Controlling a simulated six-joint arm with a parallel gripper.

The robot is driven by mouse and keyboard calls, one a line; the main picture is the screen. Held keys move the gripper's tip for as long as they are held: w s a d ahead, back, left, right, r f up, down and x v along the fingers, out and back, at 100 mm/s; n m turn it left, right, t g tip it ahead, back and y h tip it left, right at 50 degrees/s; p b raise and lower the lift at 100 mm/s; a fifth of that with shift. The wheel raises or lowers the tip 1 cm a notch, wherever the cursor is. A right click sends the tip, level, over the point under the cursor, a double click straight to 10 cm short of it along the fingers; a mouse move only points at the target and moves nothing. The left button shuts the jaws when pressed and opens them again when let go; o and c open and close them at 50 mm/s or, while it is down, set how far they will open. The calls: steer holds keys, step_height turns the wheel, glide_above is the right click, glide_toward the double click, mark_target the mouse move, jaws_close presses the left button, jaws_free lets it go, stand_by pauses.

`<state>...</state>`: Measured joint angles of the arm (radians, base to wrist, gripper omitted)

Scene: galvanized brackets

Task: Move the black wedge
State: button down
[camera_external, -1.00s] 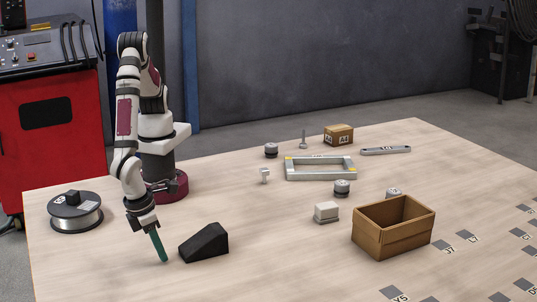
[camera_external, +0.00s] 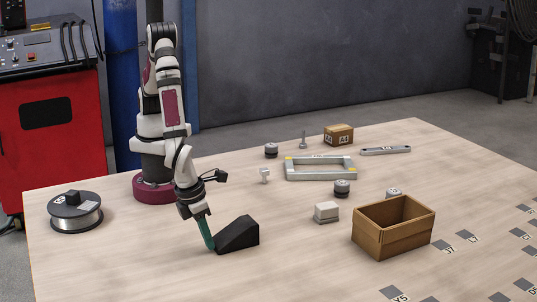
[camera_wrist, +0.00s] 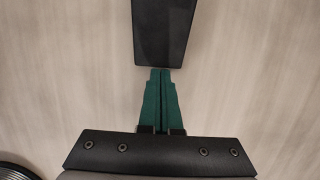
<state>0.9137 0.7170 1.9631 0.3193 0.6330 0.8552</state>
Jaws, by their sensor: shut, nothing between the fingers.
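The black wedge (camera_external: 238,234) lies on the wooden table, its tall end to the right and its thin end towards my gripper. My gripper (camera_external: 210,246) is low beside the wedge's left end, its green fingers shut with nothing between them. In the wrist view the shut fingertips (camera_wrist: 160,72) point at the near end of the black wedge (camera_wrist: 163,32). They appear to touch that end or come very close to it. The wedge's far end is cut off by the top edge of the wrist view.
An open cardboard box (camera_external: 392,238) stands to the right. A grey block (camera_external: 326,212), a dark round part (camera_external: 342,188) and a grey bracket frame (camera_external: 319,170) stand behind it. A wire spool (camera_external: 76,213) is at the left.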

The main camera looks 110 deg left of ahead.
mark_target(239, 227)
steer(key=w+a, duration=0.8)
steer(key=shift+w+a, duration=0.15)
steer(key=shift+s+d, duration=1.15)
steer(key=shift+d, duration=0.05)
steer(key=shift+s+d+r, duration=0.2)
steer(key=shift+d+r, duration=0.05)
steer(key=shift+r, duration=0.2)
steer(key=shift+s+d+r, duration=0.2)
steer(key=shift+r, duration=0.2)
steer(key=v, duration=0.8)
steer(key=s+a+r+n, duration=0.2)
steer(key=a+r+n, duration=0.6)
steer(key=a, duration=0.4)
steer(key=s+a+r+n+g, duration=0.2)
steer(key=s+a+r+n, duration=0.1)
steer(key=s+a+n, duration=1)
steer(key=s, duration=0.2)
steer(key=shift+s+n, duration=0.25)
steer(key=shift+n, duration=0.05)
steer(key=shift+a+r, duration=0.1)
steer(key=shift+a, duration=0.05)
stand_by(1.0)
